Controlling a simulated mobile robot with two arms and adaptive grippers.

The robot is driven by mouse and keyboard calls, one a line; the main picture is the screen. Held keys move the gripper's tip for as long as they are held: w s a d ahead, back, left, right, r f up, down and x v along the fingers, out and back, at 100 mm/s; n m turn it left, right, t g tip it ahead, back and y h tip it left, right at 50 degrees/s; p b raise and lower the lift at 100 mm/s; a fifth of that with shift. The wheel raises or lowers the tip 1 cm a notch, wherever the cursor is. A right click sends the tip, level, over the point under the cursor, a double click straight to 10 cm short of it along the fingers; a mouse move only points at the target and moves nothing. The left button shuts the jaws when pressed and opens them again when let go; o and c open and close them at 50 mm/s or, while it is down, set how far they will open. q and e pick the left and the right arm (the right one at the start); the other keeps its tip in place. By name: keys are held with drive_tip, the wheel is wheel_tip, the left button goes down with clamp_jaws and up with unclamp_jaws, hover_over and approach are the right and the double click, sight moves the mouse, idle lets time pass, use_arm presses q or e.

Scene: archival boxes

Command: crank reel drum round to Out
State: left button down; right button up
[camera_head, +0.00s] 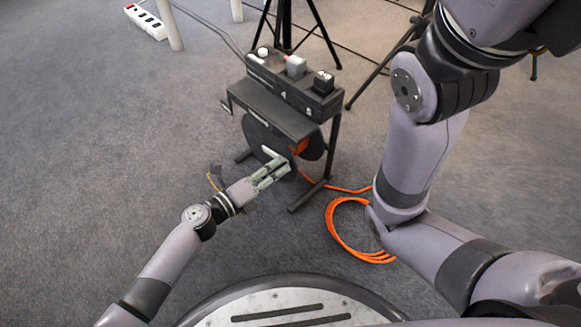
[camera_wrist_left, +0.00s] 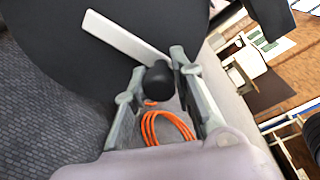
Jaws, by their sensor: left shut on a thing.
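The reel drum (camera_head: 257,134) is a dark disc under a small black stand. It also fills the top of the left wrist view (camera_wrist_left: 60,60). A pale flat crank bar (camera_wrist_left: 118,32) crosses its face, and its end shows in the head view (camera_head: 270,152). A black knob (camera_wrist_left: 158,82) sits at the bar's lower end. My left gripper (camera_head: 272,171) is at the drum's front, shut on the knob, with its fingers (camera_wrist_left: 156,66) either side of it. My right arm is on the right, but its gripper is out of view. I cannot read any Out mark.
The stand (camera_head: 280,112) carries a dark box with several small items on top. Orange cable (camera_head: 345,240) lies coiled on the floor right of the stand. Tripod legs (camera_head: 325,35) stand behind it. A white power strip (camera_head: 146,22) lies far left. The carpet on the left is clear.

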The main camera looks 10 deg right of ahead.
use_arm(q)
drive_tip(key=r+p, duration=0.1)
drive_tip(key=r+n+p, duration=0.1)
drive_tip(key=p, duration=0.1)
drive_tip(key=shift+w+a+r+n, duration=0.1)
drive_tip(key=shift+w+n, duration=0.1)
drive_tip(key=shift+n, duration=0.1)
drive_tip(key=shift+w+a+r+n+p, duration=0.15)
drive_tip(key=shift+n+p, duration=0.35)
drive_tip(key=shift+p, duration=0.5)
drive_tip(key=c, duration=1.6)
unclamp_jaws()
drive_tip(key=shift+o, duration=1.4)
drive_tip(key=f+v, duration=0.1)
drive_tip(key=v, duration=1.1)
drive_tip(key=shift+r, duration=0.2)
